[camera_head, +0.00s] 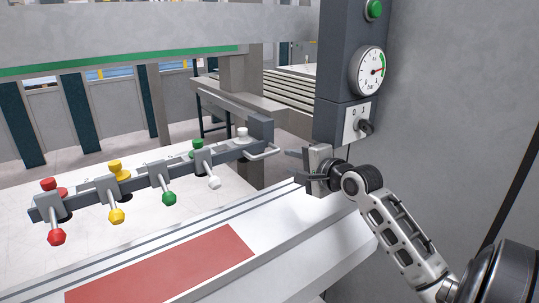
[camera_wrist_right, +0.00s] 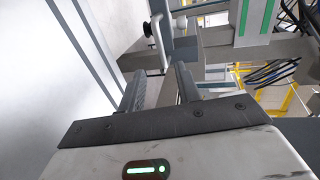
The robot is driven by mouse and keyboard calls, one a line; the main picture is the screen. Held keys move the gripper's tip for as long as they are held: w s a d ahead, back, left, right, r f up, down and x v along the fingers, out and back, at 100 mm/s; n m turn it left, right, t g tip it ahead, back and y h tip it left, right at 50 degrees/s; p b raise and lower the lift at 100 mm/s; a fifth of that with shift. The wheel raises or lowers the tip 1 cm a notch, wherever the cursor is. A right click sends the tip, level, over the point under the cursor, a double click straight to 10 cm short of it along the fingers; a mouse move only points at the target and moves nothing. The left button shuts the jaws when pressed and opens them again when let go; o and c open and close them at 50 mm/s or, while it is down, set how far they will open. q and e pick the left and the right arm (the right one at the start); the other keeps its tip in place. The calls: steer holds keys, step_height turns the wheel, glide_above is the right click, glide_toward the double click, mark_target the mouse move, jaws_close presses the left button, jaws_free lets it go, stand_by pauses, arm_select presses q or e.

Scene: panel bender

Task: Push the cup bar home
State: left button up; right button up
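The cup bar (camera_head: 150,180) is a long grey bar at the left and middle of the head view. It carries red, yellow, green and white knobs on levers. A pale bent handle (camera_head: 265,154) sticks out at its right end, near a white knob on top. My right gripper (camera_head: 291,165) is just right of this handle, its fingers pointing left towards it. In the right wrist view the two fingers (camera_wrist_right: 160,88) stand apart with nothing clearly held between them. A pale upright rod (camera_wrist_right: 159,45), apparently the handle, shows beyond the fingertips. My left gripper is not in view.
A grey column with a pressure gauge (camera_head: 367,71), a green button (camera_head: 374,9) and a black rotary switch (camera_head: 365,125) rises behind my right gripper. A white ledge with a red mat (camera_head: 165,270) lies in front of the bar. A grey wall (camera_head: 465,100) is on the right.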

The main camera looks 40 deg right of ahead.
mark_target(268, 155)
steer(key=x, duration=1)
steer(key=shift+w+f, duration=0.1)
steer(key=shift+w, duration=0.1)
